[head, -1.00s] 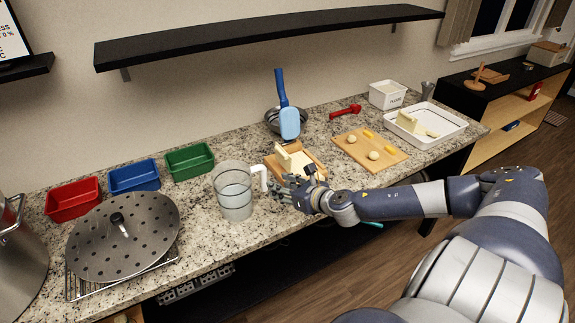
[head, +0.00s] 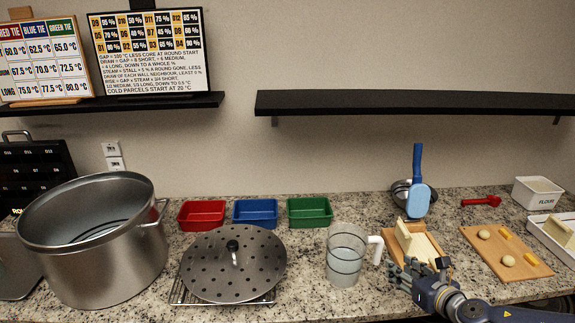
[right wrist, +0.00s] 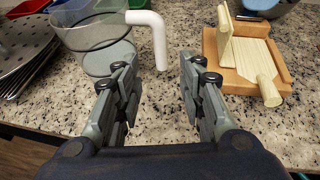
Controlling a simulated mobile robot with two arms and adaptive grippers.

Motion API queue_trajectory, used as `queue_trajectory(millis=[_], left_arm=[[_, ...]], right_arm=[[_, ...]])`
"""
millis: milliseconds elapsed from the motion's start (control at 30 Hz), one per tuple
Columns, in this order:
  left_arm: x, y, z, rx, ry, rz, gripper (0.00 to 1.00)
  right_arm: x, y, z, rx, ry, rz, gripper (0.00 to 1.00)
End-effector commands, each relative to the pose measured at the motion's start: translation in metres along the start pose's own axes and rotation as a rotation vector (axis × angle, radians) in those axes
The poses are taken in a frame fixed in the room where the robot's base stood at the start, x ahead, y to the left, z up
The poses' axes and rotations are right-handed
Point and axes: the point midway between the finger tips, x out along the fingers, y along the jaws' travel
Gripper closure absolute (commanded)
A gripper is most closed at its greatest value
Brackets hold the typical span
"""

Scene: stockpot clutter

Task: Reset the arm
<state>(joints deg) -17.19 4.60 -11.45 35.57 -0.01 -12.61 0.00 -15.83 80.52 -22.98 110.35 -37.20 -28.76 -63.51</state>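My right gripper (head: 412,279) is at the front of the counter, between the clear measuring jug and the wooden press board. In the right wrist view the right gripper (right wrist: 158,95) has its fingers apart with only countertop between them. The jug (head: 345,262), with a white handle (right wrist: 146,28), stands just beyond the fingers at left and is not held. The wooden board (head: 428,243) with an upright block lies just beyond at right; it also shows in the right wrist view (right wrist: 284,62). My left gripper is in neither view.
A large steel stockpot (head: 95,255) stands at left. A perforated lid (head: 205,270) lies on a wire rack (head: 180,293). Red (head: 200,214), blue (head: 254,212) and green (head: 309,211) trays line the back. A board with dough balls (head: 490,240) lies at right.

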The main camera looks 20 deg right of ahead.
Motion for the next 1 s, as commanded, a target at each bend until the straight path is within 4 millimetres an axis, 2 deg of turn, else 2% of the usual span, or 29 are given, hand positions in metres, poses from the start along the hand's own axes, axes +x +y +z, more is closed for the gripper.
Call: queue_trajectory(millis=[167, 267, 467, 667, 800, 1000], left_arm=[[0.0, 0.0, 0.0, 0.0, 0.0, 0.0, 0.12], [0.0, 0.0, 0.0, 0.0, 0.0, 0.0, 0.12], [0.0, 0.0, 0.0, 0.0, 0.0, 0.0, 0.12], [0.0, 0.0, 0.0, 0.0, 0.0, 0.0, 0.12], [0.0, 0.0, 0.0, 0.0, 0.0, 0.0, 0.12], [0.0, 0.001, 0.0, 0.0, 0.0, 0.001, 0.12]], right_arm=[[-0.002, 0.01, -0.009, 0.112, -0.004, -0.014, 0.63], [-0.007, 0.026, -0.025, 0.325, -0.01, -0.051, 0.63], [-0.03, 0.062, -0.069, 0.932, -0.004, -0.199, 0.63], [-0.067, 0.101, -0.118, 1.516, 0.031, -0.411, 0.63], [-0.099, 0.133, -0.149, 1.896, 0.064, -0.599, 0.63], [-0.144, 0.178, -0.18, 2.308, 0.111, -0.875, 0.63]])
